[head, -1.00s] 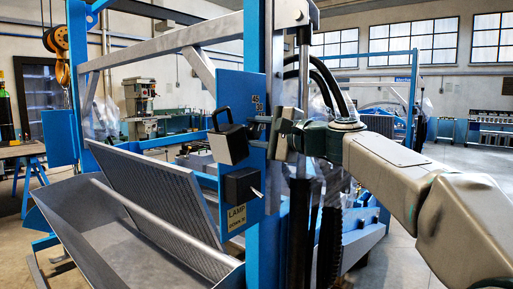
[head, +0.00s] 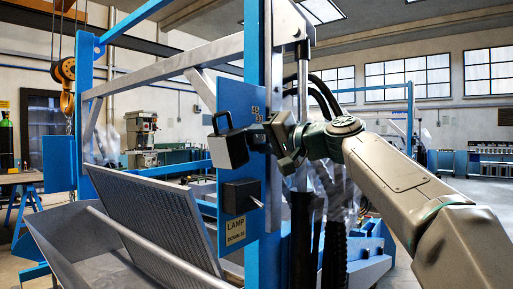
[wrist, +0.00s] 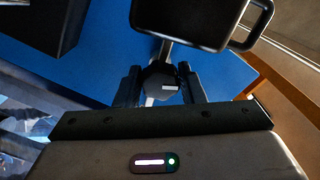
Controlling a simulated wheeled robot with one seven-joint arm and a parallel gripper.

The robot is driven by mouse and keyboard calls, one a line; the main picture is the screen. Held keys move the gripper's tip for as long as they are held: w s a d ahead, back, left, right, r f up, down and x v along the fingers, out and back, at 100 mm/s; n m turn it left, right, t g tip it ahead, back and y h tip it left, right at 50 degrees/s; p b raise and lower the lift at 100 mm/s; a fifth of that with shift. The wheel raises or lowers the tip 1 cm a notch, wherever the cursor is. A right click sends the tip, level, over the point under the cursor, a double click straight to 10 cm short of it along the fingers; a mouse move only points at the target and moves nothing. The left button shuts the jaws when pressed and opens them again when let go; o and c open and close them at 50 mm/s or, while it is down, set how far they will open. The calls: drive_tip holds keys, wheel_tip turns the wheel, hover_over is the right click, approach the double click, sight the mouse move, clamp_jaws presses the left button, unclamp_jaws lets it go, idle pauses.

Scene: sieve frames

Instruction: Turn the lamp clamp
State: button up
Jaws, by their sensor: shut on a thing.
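The lamp (head: 230,150) is a dark box with a light-edged front and a loop handle. It sits tilted at the edge of an upright blue panel (head: 232,100). The lamp also shows at the top of the wrist view (wrist: 185,22). The clamp (wrist: 161,84) is a small dark knob below the lamp in that view. My gripper (wrist: 160,88) has a finger on each side of the knob and is shut on it. In the head view my gripper (head: 267,138) is right beside the lamp, and the clamp is mostly hidden there.
A black box with a small lever (head: 240,195) is on the panel below the lamp. A yellow label (head: 235,232) reading "LAMP" is under it. A perforated sieve plate (head: 155,215) slopes at lower left. Black hoses and a cylinder stand close to my wrist.

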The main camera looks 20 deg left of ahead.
drive_tip(key=shift+f+n+b, duration=0.2)
drive_tip(key=shift+n+b, duration=0.1)
drive_tip(key=shift+n, duration=0.7)
drive_tip(key=o, duration=0.7)
drive_tip(key=shift+r, duration=0.1)
drive_tip(key=b+v, duration=0.3)
drive_tip(key=v, duration=1)
drive_tip(key=shift+s+d, duration=0.1)
drive_tip(key=shift+d, duration=0.25)
